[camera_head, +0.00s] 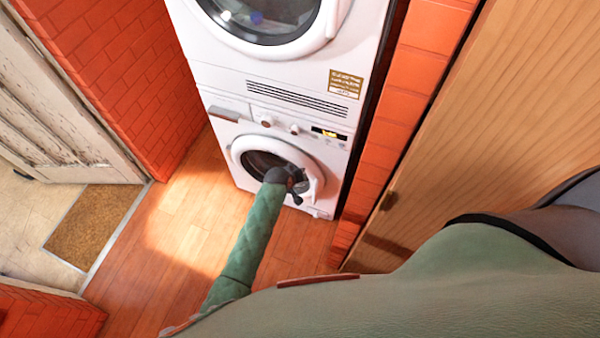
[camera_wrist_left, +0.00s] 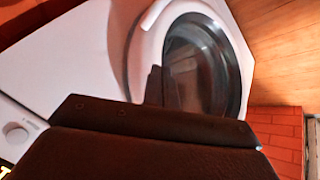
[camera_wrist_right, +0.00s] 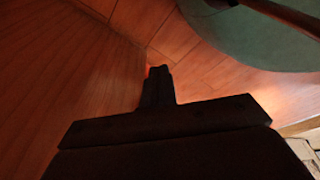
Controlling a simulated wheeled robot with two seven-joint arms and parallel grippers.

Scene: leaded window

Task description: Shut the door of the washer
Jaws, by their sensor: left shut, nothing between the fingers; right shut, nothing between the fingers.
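The washer (camera_head: 225,135) is the lower white machine in the head view. Its round door (camera_head: 236,148) has a white rim and dark glass; it looks shut or nearly so, and I cannot tell whether it is latched. My left gripper (camera_head: 298,191) is shut and empty in front of the door's right part, hiding some of it. In the left wrist view the closed fingers (camera_wrist_left: 155,86) overlap the edge of the door's glass (camera_wrist_left: 200,70); contact is unclear. My right gripper (camera_wrist_right: 158,80) is shut and empty over the floor, away from the washer.
A second white machine (camera_head: 220,65) with a round door is stacked on the washer. Brick walls (camera_head: 130,70) flank the stack. A wooden panel (camera_head: 500,120) stands close on the right. Wooden floor (camera_head: 180,235) is free to the left, with a brown mat (camera_head: 90,225) beyond.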

